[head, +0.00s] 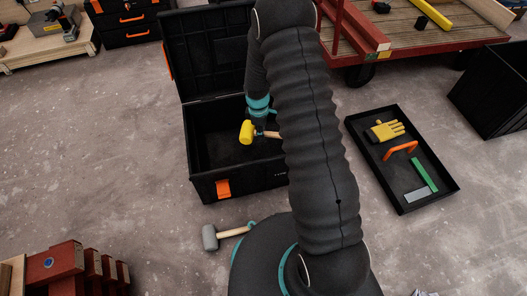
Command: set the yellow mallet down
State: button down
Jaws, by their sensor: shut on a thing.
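The yellow mallet (246,132) shows in the head view over the open black toolbox (203,184). Its yellow head points left and its pale wooden handle runs right, behind my arm. My gripper (261,129) is at the handle just right of the head, small and dark under the teal wrist ring, and is shut on the mallet. The mallet is in front of the box's dark inside; I cannot tell its height or whether it touches the box. My arm hides the handle's far end and the box's right side.
A grey-headed mallet (210,238) lies on the floor in front of the toolbox. A black tray (447,191) at right holds a yellow glove, an orange handle and a green bar. A red cart (400,54) stands behind. Red battens (62,266) are at lower left. The left floor is clear.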

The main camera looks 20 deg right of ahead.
jog(key=b, duration=0.1)
send_over(270, 154)
jog(key=a, duration=0.4)
jog(key=f, duration=1.2)
jog(key=shift+s+f, duration=0.1)
jog(key=shift+s, duration=0.15)
jog(key=d, duration=0.4)
jog(key=shift+w+d+f+b, duration=0.15)
jog(key=shift+w+f+b, duration=0.15)
jog(key=shift+b, duration=0.1)
jog(key=shift+f, duration=0.3)
jog(key=shift+f, duration=0.15)
jog(key=c, duration=1)
grip_release()
